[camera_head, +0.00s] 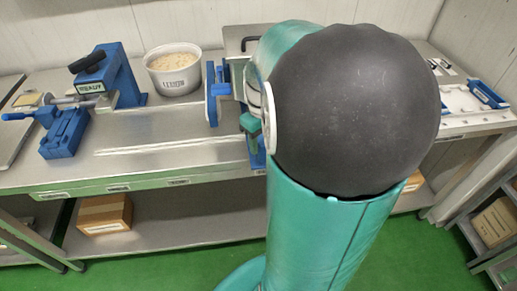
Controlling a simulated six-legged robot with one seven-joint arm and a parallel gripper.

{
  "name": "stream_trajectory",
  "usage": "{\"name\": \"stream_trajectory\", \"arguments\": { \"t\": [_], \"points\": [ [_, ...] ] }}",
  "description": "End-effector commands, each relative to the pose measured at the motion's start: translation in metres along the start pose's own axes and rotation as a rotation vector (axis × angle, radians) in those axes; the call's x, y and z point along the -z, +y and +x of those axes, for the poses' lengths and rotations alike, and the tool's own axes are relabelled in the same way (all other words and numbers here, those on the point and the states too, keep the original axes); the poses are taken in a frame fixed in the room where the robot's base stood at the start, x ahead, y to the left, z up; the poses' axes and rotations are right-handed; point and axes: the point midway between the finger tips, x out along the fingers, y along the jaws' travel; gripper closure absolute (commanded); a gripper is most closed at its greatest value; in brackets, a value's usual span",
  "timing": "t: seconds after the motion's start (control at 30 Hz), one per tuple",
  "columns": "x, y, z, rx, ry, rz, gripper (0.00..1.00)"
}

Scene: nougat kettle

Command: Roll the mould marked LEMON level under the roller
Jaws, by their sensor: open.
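My teal arm with its large black joint fills the middle of the view and covers much of the bench. My gripper is hidden behind it. A small dark green piece (250,124) shows at the arm's left edge; I cannot tell what it belongs to. A blue frame (212,94) stands upright on the bench just left of the arm, and its right part is covered. I cannot tell whether it holds the roller. At the right end, a pale tray (452,100) carries blue-edged pieces (487,94). No LEMON marking can be read, so the mould cannot be picked out.
The steel bench (165,160) has bare room left of the blue frame. A white tub (173,72) of pale stuff stands at the back, beside a blue device (120,74) with a black knob. A smaller blue block (64,132) is at left. A cardboard box (104,214) is below.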

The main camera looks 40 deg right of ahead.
Motion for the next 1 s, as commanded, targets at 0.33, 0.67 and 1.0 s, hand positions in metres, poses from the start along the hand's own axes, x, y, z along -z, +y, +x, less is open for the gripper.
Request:
{"name": "stream_trajectory", "arguments": {
  "t": [0.33,0.67,1.0],
  "points": [
    [0.001,-0.001,0.048,0.001,-0.002,-0.003,0.55],
    [0.001,-0.001,0.05,0.0,0.001,-0.003,0.59],
    [0.001,-0.001,0.05,0.0,0.0,-0.003,1.0]
  ]
}}
